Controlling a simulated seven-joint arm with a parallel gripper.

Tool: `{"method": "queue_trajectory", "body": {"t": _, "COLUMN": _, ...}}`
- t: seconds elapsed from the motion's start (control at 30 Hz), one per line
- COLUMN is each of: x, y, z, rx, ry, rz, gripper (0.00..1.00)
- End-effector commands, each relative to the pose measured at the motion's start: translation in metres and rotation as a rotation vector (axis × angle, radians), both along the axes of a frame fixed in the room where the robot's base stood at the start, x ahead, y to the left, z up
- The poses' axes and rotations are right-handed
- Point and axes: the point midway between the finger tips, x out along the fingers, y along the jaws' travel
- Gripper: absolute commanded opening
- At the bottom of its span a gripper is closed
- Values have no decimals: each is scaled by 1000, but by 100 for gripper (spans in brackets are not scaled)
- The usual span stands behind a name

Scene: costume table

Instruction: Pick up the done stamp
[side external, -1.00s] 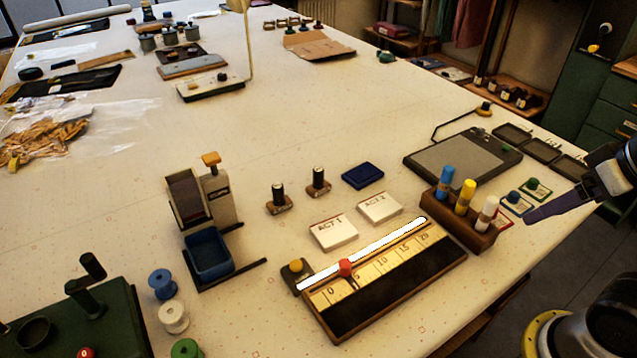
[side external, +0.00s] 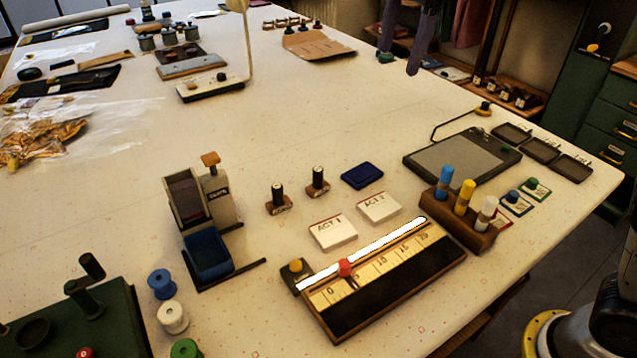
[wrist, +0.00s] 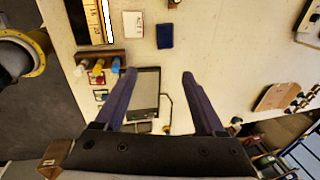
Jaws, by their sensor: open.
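Two stamps with dark upright handles and brown wooden bases stand on the table in the side view: a left stamp (side external: 278,198) and a right stamp (side external: 318,182). Their labels are too small to read, so I cannot tell which is the done stamp. Neither shows clearly in the wrist view. My gripper (side external: 398,62) is at the top of the side view, high and well away from both stamps. In the wrist view my gripper (wrist: 159,74) has its fingers wide apart, with nothing between them.
A blue ink pad (side external: 362,175) lies beside the right stamp, and white ACT cards (side external: 333,232) lie in front. A ruler board (side external: 385,290), a marker block (side external: 458,220) and a grey tablet (side external: 462,158) are nearby. A card dispenser (side external: 208,215) stands to the left. Open table lies behind the stamps.

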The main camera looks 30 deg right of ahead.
Motion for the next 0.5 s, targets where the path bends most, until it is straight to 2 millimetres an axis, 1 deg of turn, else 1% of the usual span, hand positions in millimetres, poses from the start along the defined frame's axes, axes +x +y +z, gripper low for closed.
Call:
{"method": "queue_trajectory", "body": {"t": 0.03, "x": 19, "y": 13, "z": -13, "rx": -2, "ry": 22, "rz": -18, "gripper": 72}}
{"method": "queue_trajectory", "body": {"t": 0.1, "x": 39, "y": 30, "z": -29, "rx": -6, "ry": 47, "rz": -40, "gripper": 72}}
{"method": "queue_trajectory", "body": {"t": 0.17, "x": 55, "y": 44, "z": -45, "rx": -12, "ry": 67, "rz": -45, "gripper": 72}}
{"method": "queue_trajectory", "body": {"t": 0.23, "x": 72, "y": 60, "z": -67, "rx": -23, "ry": 91, "rz": -33, "gripper": 72}}
{"method": "queue_trajectory", "body": {"t": 0.3, "x": 84, "y": 76, "z": -89, "rx": -34, "ry": 113, "rz": -11, "gripper": 72}}
{"method": "queue_trajectory", "body": {"t": 0.37, "x": 92, "y": 87, "z": -109, "rx": -43, "ry": 132, "rz": 4, "gripper": 72}}
{"method": "queue_trajectory", "body": {"t": 0.4, "x": 95, "y": 93, "z": -120, "rx": -49, "ry": 147, "rz": 14, "gripper": 72}}
{"method": "queue_trajectory", "body": {"t": 0.5, "x": 96, "y": 104, "z": -145, "rx": -66, "ry": 188, "rz": 30, "gripper": 72}}
